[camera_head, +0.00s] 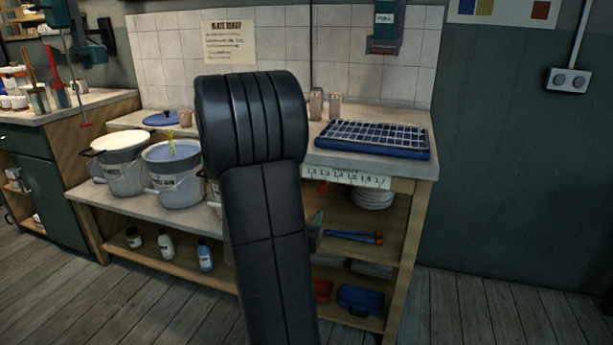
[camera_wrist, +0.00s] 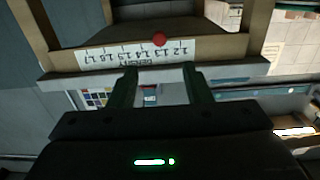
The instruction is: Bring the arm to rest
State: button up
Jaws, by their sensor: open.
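My arm (camera_head: 262,215) stands upright in the middle of the head view and hides part of the bench behind it. My gripper (camera_wrist: 160,82) shows in the wrist view with its two dark green fingers apart and nothing between them. The wrist picture is upside down. The fingers point toward the front edge of the bench, where a white numbered strip (camera_wrist: 130,52) runs. A small red round thing (camera_wrist: 159,39) shows by the strip. In the head view my arm mostly hides the gripper.
The bench holds a blue tray with a wire rack (camera_head: 372,138), two buckets (camera_head: 120,165) (camera_head: 176,180) and pinkish cups (camera_head: 316,106). Its lower shelves hold bottles (camera_head: 166,243), white bowls (camera_head: 374,199) and a blue bin (camera_head: 360,299). Open wooden floor (camera_head: 480,310) lies at the right.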

aim_at(320, 190)
jog(key=b+x, duration=0.1)
jog(key=x, duration=1.1)
jog(key=shift+w+d, duration=0.1)
jog(key=shift+w, duration=0.3)
